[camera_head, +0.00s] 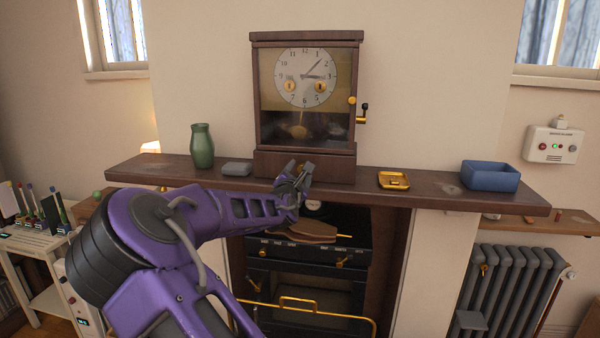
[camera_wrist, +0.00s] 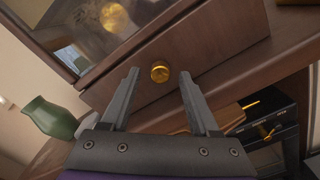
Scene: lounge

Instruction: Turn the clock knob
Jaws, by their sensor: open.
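The clock (camera_head: 305,145) is a dark wooden case with a glass front and a round white dial, standing on the mantel shelf. In the wrist view a small round brass knob (camera_wrist: 160,72) sits on the clock's wooden base (camera_wrist: 215,45). My gripper (camera_wrist: 160,80) is open, its two grey fingers pointing at the base, with the knob showing between the fingertips. I cannot tell whether the fingers touch anything. In the head view my gripper (camera_head: 295,172) is in front of the clock's base and hides part of it. A brass crank with a black handle (camera_head: 363,112) is on the clock's right side.
The mantel (camera_head: 440,197) also bears a green vase (camera_head: 202,146), a grey block (camera_head: 237,169), a brass tray (camera_head: 394,180) and a blue box (camera_head: 490,176). Below it is a black stove (camera_head: 310,250). A radiator (camera_head: 515,285) stands to the right.

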